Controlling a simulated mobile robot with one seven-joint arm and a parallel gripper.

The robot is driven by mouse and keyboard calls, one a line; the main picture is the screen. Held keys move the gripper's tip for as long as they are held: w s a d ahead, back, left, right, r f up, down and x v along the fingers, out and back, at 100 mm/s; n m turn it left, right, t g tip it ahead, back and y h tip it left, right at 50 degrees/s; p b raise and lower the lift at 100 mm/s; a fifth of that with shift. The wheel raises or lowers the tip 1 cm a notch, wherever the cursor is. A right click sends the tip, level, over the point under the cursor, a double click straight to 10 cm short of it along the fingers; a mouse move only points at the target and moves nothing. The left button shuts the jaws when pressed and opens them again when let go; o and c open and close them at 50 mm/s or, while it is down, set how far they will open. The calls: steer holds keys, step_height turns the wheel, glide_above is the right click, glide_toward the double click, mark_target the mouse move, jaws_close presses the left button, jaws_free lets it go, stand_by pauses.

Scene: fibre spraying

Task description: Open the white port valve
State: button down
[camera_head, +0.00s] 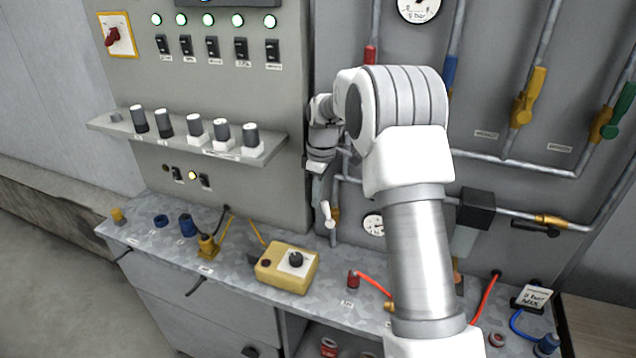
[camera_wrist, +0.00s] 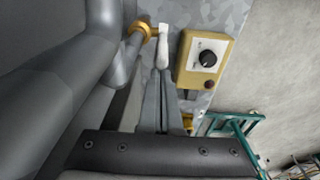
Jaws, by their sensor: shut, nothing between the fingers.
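The white port valve has a white lever handle (camera_head: 327,213), seen at the lower end of a pipe on the grey panel. In the wrist view the white handle (camera_wrist: 164,48) stands beside the brass valve body (camera_wrist: 140,30). My gripper (camera_head: 317,188) is just above the handle in the head view. In the wrist view the narrow grey fingers of my gripper (camera_wrist: 161,76) are together, with their tips at or very near the end of the handle. I cannot tell whether they touch it. Nothing is held.
A yellow control box (camera_head: 287,267) with a black knob sits on the metal worktop below the valve. Red (camera_head: 370,54), blue, yellow and green valve handles are on the pipes to the right. A shelf (camera_head: 185,138) of knobs juts out at left.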

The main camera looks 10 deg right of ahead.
steer(key=shift+f, duration=0.4)
steer(key=shift+s+d+r+y+b, duration=0.15)
steer(key=shift+s+d+y+b, duration=0.2)
steer(key=shift+d+b, duration=0.4)
steer(key=shift+s+d+r+t, duration=0.1)
steer(key=shift+s+r+t, duration=0.05)
steer(key=shift+r+t, duration=0.15)
steer(key=shift+s+d, duration=0.1)
steer(key=shift+d, duration=0.05)
